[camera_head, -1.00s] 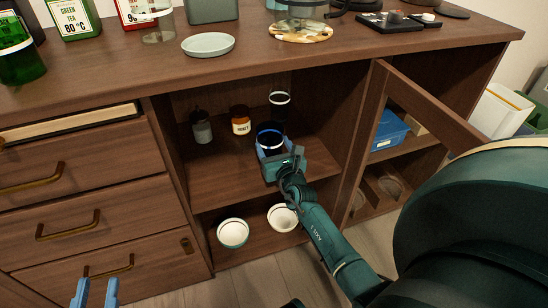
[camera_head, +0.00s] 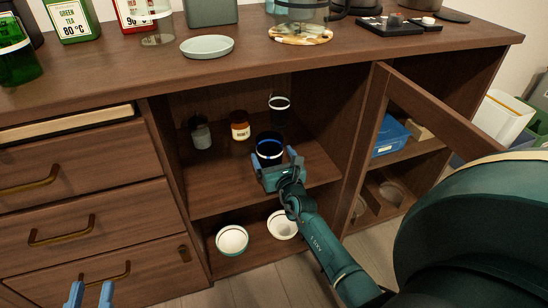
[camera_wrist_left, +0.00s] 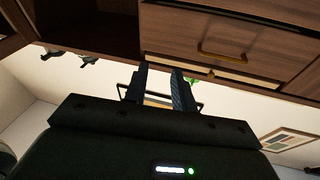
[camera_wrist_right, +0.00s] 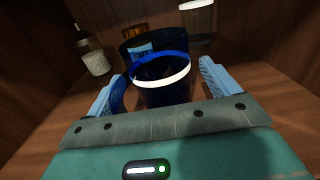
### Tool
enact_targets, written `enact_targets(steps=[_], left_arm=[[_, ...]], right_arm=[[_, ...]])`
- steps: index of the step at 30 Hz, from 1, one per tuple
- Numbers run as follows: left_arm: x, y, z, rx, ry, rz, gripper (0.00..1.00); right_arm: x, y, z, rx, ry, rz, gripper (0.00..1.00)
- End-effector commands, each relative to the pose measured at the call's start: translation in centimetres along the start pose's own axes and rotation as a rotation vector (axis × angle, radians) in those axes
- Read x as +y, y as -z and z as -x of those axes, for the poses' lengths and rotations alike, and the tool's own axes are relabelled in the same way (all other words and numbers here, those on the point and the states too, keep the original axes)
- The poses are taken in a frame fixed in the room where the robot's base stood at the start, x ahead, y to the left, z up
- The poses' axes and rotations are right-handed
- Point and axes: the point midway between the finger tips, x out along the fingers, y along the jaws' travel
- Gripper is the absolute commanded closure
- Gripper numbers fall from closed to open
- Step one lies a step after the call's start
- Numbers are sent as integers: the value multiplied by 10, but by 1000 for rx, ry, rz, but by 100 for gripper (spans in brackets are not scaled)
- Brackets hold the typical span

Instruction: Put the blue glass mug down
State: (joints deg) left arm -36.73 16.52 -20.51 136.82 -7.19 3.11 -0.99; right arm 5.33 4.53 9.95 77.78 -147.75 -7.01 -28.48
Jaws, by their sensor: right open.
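The blue glass mug (camera_head: 269,150) stands upright on the upper shelf of the open cabinet. It is dark blue with a pale band, and in the right wrist view the mug (camera_wrist_right: 160,82) sits ahead of and between the fingers. My right gripper (camera_head: 277,163) is open around the near side of the mug, with a finger on each side and gaps visible between fingers and mug. It also shows in the right wrist view (camera_wrist_right: 162,92). My left gripper (camera_head: 90,294) is low at the left before the drawers, its two fingers apart and empty; it shows in the left wrist view (camera_wrist_left: 160,88).
Two bowls (camera_head: 232,240) sit on the lower shelf. An open cabinet door (camera_head: 365,140) stands right of my right arm.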

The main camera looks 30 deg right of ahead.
Motion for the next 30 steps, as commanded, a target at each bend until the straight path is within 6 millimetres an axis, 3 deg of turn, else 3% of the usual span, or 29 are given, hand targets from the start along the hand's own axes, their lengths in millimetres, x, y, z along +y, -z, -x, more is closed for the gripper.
enact_targets(steps=[5, 10, 21, 30], left_arm=[[-1, 6, -1, 0, 0, -10, 74], [-4, 11, -1, -6, 1, -41, 74], [-3, 0, 6, -55, 7, -71, 74], [-5, 0, 5, -66, 14, -72, 74]], right_arm=[[0, -5, 4, 2, 0, 0, 12], [0, -6, 36, 4, -1, 1, 12], [0, -4, 107, 2, -1, 0, 12], [0, -4, 120, 0, 0, 0, 12]])
